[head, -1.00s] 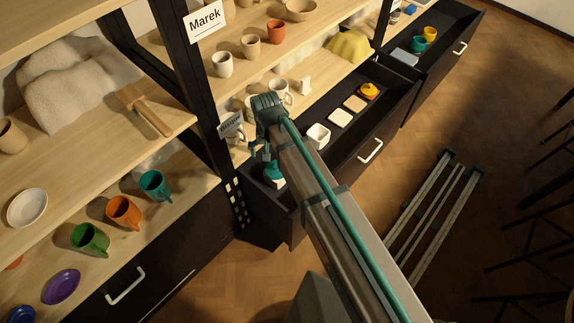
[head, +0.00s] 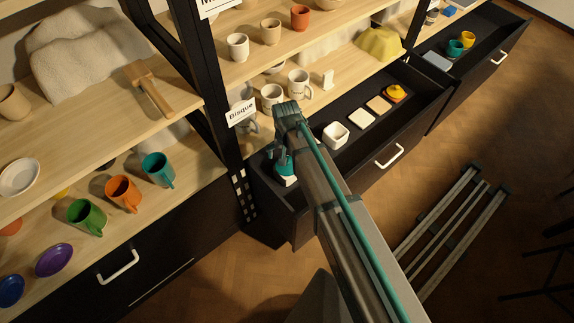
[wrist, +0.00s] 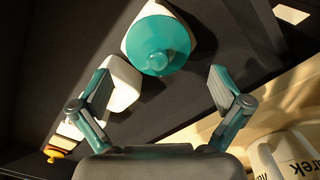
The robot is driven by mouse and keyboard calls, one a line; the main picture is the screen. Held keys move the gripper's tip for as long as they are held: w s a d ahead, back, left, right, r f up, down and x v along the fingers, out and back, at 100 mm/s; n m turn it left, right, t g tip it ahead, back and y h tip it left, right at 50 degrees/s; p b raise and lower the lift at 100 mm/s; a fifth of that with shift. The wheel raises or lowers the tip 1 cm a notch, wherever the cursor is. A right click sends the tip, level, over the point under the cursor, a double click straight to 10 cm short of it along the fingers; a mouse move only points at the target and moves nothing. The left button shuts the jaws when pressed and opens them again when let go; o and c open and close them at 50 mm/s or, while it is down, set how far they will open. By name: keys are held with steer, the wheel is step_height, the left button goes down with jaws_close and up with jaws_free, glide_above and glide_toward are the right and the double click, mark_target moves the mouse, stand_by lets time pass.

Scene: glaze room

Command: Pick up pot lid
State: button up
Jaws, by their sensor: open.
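A teal round lid with a small knob (wrist: 158,42) shows at the top middle of the wrist view, on a white square-edged piece (wrist: 193,20). In the head view the teal lid (head: 285,164) is in the near end of the open black drawer, partly hidden by my gripper (head: 276,152). My gripper, also in the wrist view (wrist: 160,76), is open and empty. Its fingers are spread to either side of the lid's near edge, and I see no contact. A yellow lid-like piece with a knob (head: 394,92) sits farther along the same drawer.
The drawer (head: 433,97) also holds a white square bowl (head: 335,134) and flat tiles (head: 362,118). A second open drawer (head: 491,42) lies farther right.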

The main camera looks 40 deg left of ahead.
step_height(320, 180, down, 5)
steer(key=shift+w+r, duration=0.1)
steer(key=shift+r, duration=0.05)
steer(key=shift+d, duration=0.1)
steer(key=c, duration=1.4)
steer(key=shift+c, duration=0.3)
